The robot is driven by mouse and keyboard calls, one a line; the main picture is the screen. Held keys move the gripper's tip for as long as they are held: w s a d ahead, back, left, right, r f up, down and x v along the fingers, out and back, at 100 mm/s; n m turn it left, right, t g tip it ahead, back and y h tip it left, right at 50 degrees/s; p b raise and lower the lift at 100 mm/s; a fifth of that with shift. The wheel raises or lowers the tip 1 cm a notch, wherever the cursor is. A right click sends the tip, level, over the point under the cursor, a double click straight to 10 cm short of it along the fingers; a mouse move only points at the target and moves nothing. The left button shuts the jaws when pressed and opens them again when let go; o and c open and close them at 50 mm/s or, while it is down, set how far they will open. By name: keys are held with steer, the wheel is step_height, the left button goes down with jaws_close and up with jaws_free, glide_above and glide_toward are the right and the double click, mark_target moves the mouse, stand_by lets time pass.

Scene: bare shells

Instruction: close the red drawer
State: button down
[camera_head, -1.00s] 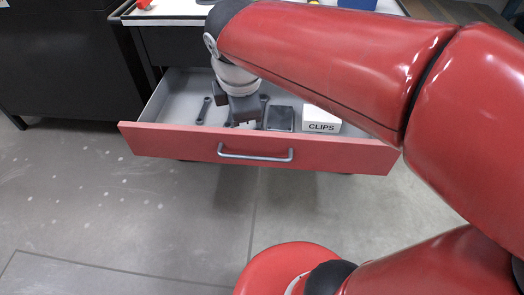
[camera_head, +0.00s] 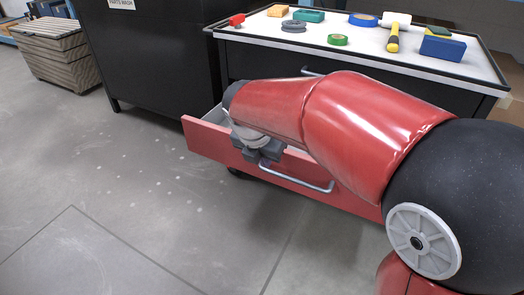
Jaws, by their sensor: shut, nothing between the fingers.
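The red drawer (camera_head: 207,141) stands pulled out from the black workbench. Its grey bar handle (camera_head: 310,183) is on the red front. My arm crosses over the drawer and hides most of its inside. A pale strip of the interior (camera_head: 216,115) shows at the left. My gripper (camera_head: 266,163) is shut and empty, at the red front by the left end of the handle. I cannot tell whether it touches the front or the handle.
A black cabinet (camera_head: 155,55) stands left of the drawer. Slatted crates (camera_head: 55,52) are at the far left. The floor in front is clear.

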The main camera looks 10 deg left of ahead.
steer(key=w, duration=0.1)
steer(key=w+d, duration=0.1)
steer(key=w+f, duration=0.1)
steer(key=w, duration=0.1)
steer(key=shift+w+d, duration=0.1)
steer(key=shift+d, duration=0.15)
steer(key=w+d+p, duration=0.3)
steer(key=w+p, duration=0.3)
steer(key=w, duration=0.3)
steer(key=w+d+p, duration=0.2)
steer(key=w+p, duration=0.4)
steer(key=w, duration=0.3)
steer(key=shift+d, duration=0.4)
